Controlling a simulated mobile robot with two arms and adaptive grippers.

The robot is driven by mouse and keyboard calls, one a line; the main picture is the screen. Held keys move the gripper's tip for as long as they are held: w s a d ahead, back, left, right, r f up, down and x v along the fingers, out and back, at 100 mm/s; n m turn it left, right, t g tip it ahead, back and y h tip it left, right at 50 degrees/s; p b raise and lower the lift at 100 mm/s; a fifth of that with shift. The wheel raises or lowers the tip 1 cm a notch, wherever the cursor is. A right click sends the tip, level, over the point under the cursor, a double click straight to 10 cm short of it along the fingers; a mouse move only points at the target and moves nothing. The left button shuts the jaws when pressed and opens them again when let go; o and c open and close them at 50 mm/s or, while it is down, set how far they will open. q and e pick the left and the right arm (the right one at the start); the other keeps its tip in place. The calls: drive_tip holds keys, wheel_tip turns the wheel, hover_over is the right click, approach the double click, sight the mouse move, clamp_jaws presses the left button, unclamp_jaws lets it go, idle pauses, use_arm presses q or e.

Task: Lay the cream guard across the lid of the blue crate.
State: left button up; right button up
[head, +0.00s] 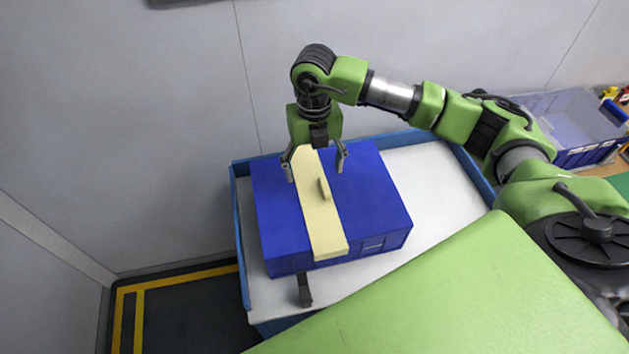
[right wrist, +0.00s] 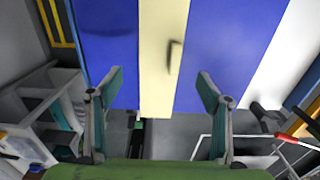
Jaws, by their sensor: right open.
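The blue crate (head: 372,198) has its lid on and sits on a white surface. The cream guard (head: 315,210) lies flat across the lid from the far edge to the near edge, with its small raised handle (head: 324,189) facing up. My right gripper (head: 316,170) is open at the guard's far end, one finger on each side, with no contact visible. The right wrist view shows the open fingers (right wrist: 158,88) apart on either side of the guard (right wrist: 157,70), empty. The blue lid (right wrist: 215,50) shows on both sides of it. My left gripper is not seen.
A blue-rimmed tray with a white bed (head: 432,185) holds the crate, with free room on its right. A small dark piece (head: 305,290) stands out before the crate's front. A clear bin (head: 570,120) is at the far right. A grey wall (head: 120,120) is behind.

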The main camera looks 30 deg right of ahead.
wheel_tip(320, 180, up, 7)
drive_tip(key=b, duration=0.1)
drive_tip(key=shift+f, duration=0.15)
idle(0.5)
